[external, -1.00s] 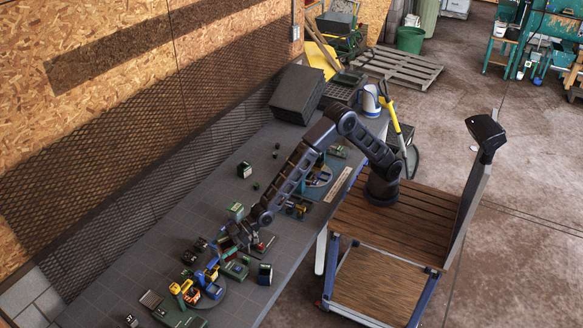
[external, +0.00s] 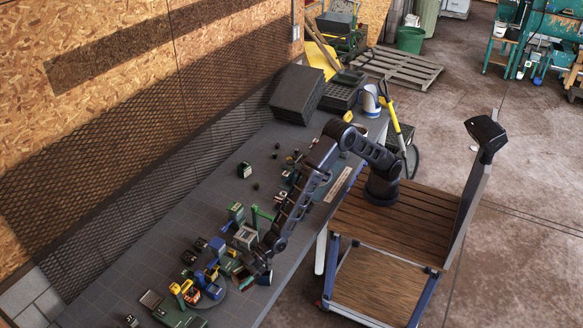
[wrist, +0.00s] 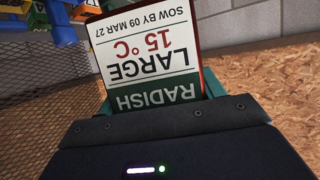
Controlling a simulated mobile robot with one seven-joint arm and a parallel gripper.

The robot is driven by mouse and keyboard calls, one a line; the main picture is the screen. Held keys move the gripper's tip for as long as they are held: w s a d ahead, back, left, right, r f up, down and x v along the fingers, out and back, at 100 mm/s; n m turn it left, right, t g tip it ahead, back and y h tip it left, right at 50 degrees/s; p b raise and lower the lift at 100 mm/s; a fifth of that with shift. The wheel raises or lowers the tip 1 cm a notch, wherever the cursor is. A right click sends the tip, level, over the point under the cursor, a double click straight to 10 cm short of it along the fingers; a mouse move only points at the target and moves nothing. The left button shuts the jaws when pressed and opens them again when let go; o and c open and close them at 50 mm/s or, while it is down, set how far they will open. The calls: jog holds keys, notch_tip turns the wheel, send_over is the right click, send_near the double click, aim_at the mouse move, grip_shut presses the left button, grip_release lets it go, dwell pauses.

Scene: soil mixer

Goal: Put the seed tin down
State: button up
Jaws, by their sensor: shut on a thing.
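My gripper (external: 258,271) is low over the front part of the bench, shut on the seed tin. The tin (external: 265,278) shows in the external view as a small dark block with a teal side, partly hidden by my gripper. In the wrist view, a label (wrist: 152,55) with a red edge fills the area beyond my gripper's dark body. It reads RADISH, LARGE, 15 °C upside down, and teal edges show beside it. The fingertips are hidden there. I cannot tell whether the tin's underside touches the bench.
A round plate with blue and yellow parts (external: 205,288) lies left of my gripper. A grey box-like block (external: 245,237) and green parts stand behind it. Black crates (external: 297,95) are at the bench's far end. The bench front edge is close on the right.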

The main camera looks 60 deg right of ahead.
notch_tip(320, 180, down, 17)
jog(key=shift+f, duration=0.15)
dwell(0.5)
jog(key=shift+f, duration=0.1)
jog(key=o, duration=1)
jog(key=shift+o, duration=0.2)
jog(key=shift+d+r, duration=0.15)
jog(key=shift+r, duration=0.05)
jog(key=v, duration=1.1)
jog(key=shift+s+d, duration=0.2)
jog(key=shift+r, duration=0.15)
